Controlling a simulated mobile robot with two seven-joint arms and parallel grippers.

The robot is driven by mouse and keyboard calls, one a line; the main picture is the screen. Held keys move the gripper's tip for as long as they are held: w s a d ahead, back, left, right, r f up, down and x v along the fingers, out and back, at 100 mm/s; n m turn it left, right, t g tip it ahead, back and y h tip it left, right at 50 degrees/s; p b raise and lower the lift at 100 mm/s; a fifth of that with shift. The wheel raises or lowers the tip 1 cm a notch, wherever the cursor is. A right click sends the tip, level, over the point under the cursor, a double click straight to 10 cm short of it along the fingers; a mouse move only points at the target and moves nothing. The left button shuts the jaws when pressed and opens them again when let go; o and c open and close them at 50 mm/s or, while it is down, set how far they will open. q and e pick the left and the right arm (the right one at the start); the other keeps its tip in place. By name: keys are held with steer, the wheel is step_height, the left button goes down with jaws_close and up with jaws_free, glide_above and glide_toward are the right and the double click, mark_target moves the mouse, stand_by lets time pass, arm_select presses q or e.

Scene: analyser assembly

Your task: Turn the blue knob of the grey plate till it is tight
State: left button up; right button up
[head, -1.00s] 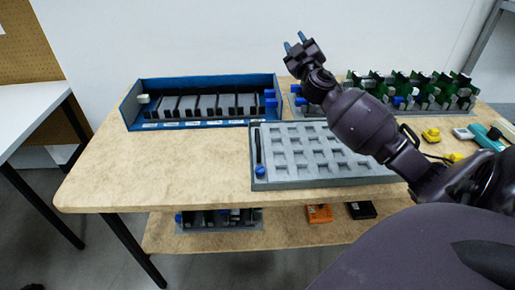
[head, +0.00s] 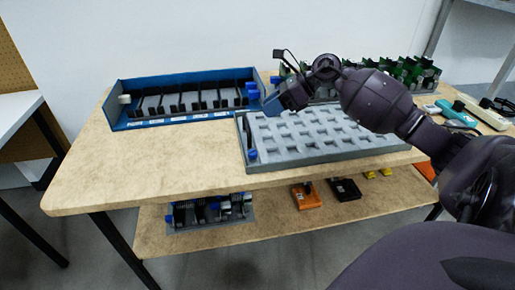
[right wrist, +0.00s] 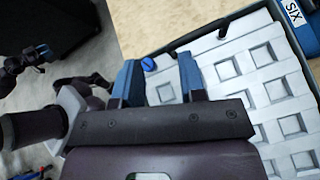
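The grey plate (head: 300,158) is a pocketed tray lying on the wooden table. A dark rod runs along its left edge, and the blue knob (head: 252,154) stands at the rod's near end, at the front left corner. My right gripper (head: 272,107) hangs over the plate's back left part, tilted down to the left. In the right wrist view its two blue fingers (right wrist: 158,72) are apart with nothing between them. The blue knob (right wrist: 148,64) shows there just past the fingertips, nearer the left finger, with no contact visible. A dark jointed part at that view's left edge may be my left arm.
A blue box (head: 190,117) with black-slotted grey parts stands behind, at the left. Green boards (head: 410,72) stand in a rack at the back right. A teal tool (head: 455,113) lies at the right. The table's left front is clear.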

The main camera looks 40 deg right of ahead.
mark_target(253, 151)
steer(key=s+n+g, duration=0.1)
steer(key=s+f+n+g, duration=0.1)
steer(key=n, duration=0.1)
steer(key=s+f+n+g, duration=0.1)
steer(key=s+n, duration=0.1)
steer(key=shift+f, duration=0.25)
steer(key=shift+n+g, duration=0.3)
steer(key=shift+n, duration=0.1)
steer(key=shift+a+f, duration=0.2)
steer(key=shift+f, duration=0.1)
steer(key=b+x, duration=0.1)
steer(key=x, duration=0.9)
steer(key=shift+w+d+f+b, duration=0.1)
steer(key=shift+w+f+b, duration=0.05)
steer(key=shift+b, duration=0.25)
steer(key=shift+h, duration=0.3)
steer(key=c, duration=0.7)
